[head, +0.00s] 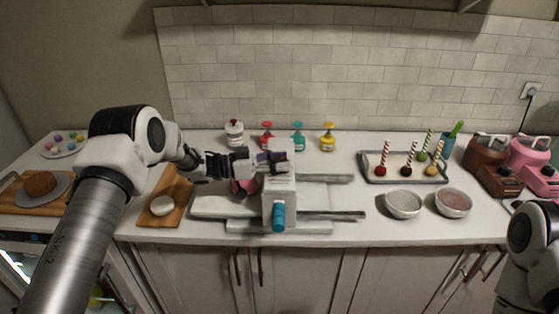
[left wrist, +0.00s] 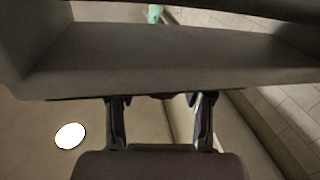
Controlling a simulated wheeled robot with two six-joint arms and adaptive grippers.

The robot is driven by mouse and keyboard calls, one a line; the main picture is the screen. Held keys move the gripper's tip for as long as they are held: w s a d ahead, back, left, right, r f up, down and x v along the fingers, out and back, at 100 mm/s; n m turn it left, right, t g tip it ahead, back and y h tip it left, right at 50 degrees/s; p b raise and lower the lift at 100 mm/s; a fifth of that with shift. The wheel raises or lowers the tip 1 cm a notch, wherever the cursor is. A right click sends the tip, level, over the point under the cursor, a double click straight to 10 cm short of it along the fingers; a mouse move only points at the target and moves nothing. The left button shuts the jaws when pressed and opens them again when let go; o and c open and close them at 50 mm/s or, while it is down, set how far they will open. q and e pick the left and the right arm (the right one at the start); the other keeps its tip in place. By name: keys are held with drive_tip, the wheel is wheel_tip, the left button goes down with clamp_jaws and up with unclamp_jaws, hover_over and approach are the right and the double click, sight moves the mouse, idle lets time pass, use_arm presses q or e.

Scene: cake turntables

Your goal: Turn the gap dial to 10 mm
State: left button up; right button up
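The sheeter-like machine (head: 282,190) stands mid-counter, with a pale upright housing, a teal handle (head: 278,217) at its front and flat side plates. My left gripper (head: 266,158) is at the upper left side of the housing. In the left wrist view its two fingers (left wrist: 160,108) stand apart, with a grey machine part (left wrist: 170,60) across the view beyond them. Their tips are partly hidden, and I see no dial clearly between them. A reddish part (head: 245,187) shows just below the gripper. The dial's reading cannot be made out. My right gripper is not in view.
White dough (head: 162,206) lies on a wooden board (head: 150,218) left of the machine. Several bottles and a jar stand behind it. A tray (head: 375,178) of cake pops, two bowls and pink and brown appliances stand to the right.

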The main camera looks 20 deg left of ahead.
use_arm(q)
drive_tip(key=shift+w, duration=0.1)
drive_tip(key=c, duration=0.5)
drive_tip(key=shift+n+t, duration=0.3)
drive_tip(key=shift+n+t+y, duration=0.3)
drive_tip(key=shift+t+y, duration=0.2)
drive_tip(key=shift+n+t+y, duration=0.8)
drive_tip(key=shift+n+t, duration=0.2)
drive_tip(key=shift+t, duration=0.1)
drive_tip(key=shift+f, duration=0.1)
drive_tip(key=o, duration=1.2)
drive_tip(key=shift+c, duration=0.2)
drive_tip(key=shift+d, duration=0.1)
